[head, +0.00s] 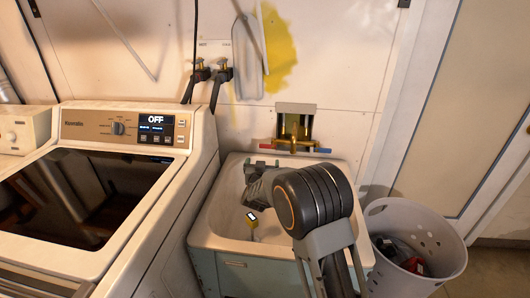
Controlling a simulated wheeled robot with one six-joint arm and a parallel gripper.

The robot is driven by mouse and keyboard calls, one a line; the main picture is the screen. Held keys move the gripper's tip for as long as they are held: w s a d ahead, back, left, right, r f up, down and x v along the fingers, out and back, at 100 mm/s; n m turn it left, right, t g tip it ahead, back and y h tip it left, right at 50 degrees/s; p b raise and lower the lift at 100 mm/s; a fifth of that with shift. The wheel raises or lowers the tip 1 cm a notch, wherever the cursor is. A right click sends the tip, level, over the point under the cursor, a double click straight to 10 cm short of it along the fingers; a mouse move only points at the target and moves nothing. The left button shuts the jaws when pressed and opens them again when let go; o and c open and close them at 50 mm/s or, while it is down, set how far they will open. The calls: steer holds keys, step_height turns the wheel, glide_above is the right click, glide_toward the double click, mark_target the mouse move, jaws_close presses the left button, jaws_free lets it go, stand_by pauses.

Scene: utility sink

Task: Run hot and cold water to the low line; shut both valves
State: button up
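The utility sink (212,238) is a pale basin on a blue-grey cabinet. A brass faucet (294,128) is on the wall behind it. Its red hot handle (267,146) sticks out left and its blue cold handle (325,151) right. My gripper (262,165) is over the back left of the basin, below and left of the red handle and apart from it. Its fingertips look spread with nothing between them. My arm hides the basin's right part. I see no clear water stream or water level.
A washing machine (125,135) with an OFF display stands close on the left. A grey perforated basket (420,245) with items in it stands on the right. Hose valves (211,70) are on the wall above. Free floor shows at the lower right.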

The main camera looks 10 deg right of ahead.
mark_target(267, 145)
steer(key=shift+h, duration=0.4)
steer(key=x, duration=0.9)
steer(key=p+x, duration=0.1)
steer(key=x, duration=0.4)
steer(key=shift+f, duration=0.35)
